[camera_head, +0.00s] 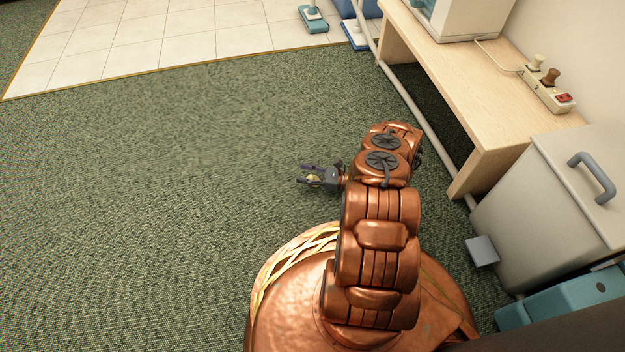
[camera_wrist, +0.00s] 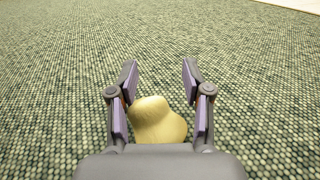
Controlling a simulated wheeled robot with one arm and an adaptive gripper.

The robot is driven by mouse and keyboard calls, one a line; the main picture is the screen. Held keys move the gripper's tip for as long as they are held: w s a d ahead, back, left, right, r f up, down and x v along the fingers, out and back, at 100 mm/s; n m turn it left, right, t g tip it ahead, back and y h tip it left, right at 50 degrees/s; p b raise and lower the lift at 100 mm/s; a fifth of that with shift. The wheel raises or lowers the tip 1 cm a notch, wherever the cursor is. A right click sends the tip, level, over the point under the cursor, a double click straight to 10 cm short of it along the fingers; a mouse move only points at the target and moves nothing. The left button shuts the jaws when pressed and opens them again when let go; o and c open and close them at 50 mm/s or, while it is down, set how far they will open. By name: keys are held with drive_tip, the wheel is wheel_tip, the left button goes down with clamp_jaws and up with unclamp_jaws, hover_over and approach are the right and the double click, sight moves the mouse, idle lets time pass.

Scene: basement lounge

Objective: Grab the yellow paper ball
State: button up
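The yellow paper ball (camera_wrist: 158,122) is a crumpled, rounded lump on the green carpet. In the wrist view it sits between the two fingers of my gripper (camera_wrist: 160,82), close to the palm, which hides its near edge.
A wooden bench (camera_head: 450,75) runs along the right, with a power strip (camera_head: 548,88) on it. A grey pedal bin (camera_head: 545,195) stands at the right, beside a teal box (camera_head: 565,300). A white pipe (camera_head: 420,118) runs along the bench. Open carpet (camera_head: 150,200) lies to the left.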

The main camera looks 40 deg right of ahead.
drive_tip(key=c, duration=0.4)
drive_tip(key=shift+c, duration=0.2)
